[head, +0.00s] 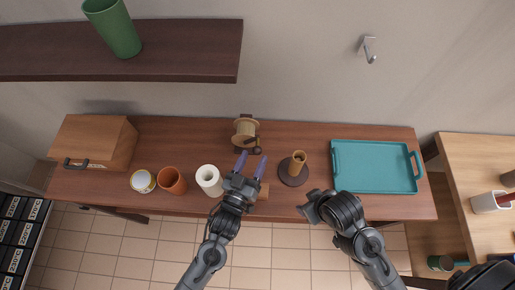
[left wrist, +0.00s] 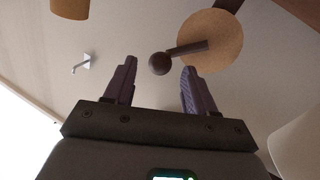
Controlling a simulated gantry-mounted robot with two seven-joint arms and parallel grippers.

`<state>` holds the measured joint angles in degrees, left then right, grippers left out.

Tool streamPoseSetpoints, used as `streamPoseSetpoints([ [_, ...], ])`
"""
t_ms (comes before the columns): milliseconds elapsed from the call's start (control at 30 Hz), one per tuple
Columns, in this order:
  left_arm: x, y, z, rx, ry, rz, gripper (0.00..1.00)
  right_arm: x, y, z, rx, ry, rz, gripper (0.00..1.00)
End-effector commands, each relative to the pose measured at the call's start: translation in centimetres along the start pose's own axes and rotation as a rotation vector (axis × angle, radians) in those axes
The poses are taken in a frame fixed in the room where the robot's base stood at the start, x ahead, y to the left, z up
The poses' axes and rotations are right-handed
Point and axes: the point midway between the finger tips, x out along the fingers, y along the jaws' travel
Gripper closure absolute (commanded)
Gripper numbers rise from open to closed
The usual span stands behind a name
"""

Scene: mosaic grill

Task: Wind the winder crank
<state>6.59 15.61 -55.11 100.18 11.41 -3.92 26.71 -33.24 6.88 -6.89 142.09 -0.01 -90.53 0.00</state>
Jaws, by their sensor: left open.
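The winder (head: 244,130), a light wooden spool with a round flange, stands at the back middle of the brown table. Its dark crank (head: 256,147) is on the front right side; in the left wrist view the crank arm (left wrist: 188,48) ends in a round knob (left wrist: 160,64) in front of the tan disc (left wrist: 214,38). My left gripper (head: 251,157) is open and empty, just in front of the winder. In the left wrist view the knob appears between its purple fingertips; no contact shows. My right gripper (head: 310,208) is at the table's front edge, its fingers unclear.
A brown spool on a dark round base (head: 293,180) stands right of my left gripper. A white roll (head: 209,181), a terracotta cup (head: 172,181) and a tin (head: 142,182) stand left. A teal tray (head: 375,188) lies right; a wooden box (head: 95,138) is far left.

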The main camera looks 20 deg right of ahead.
Motion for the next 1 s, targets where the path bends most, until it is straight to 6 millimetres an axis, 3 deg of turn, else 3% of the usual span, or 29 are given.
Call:
streamPoseSetpoints([
  [100,1.8,0.0,-0.1,0.000,0.002,0.001,0.45,0.2,0.0,0.1,0.000,0.000,0.000,0.44],
  [300,3.6,0.0,-0.1,0.000,0.002,0.000,0.45,0.4,0.0,0.1,0.000,0.000,0.000,0.44],
  [700,4.1,0.0,0.0,0.000,0.000,0.000,0.45,0.4,0.0,0.2,-0.001,-0.001,0.000,0.44],
  [1000,4.1,0.0,0.0,-0.001,0.000,-0.001,0.89,0.4,0.0,0.2,-0.001,-0.001,0.000,0.44],
])
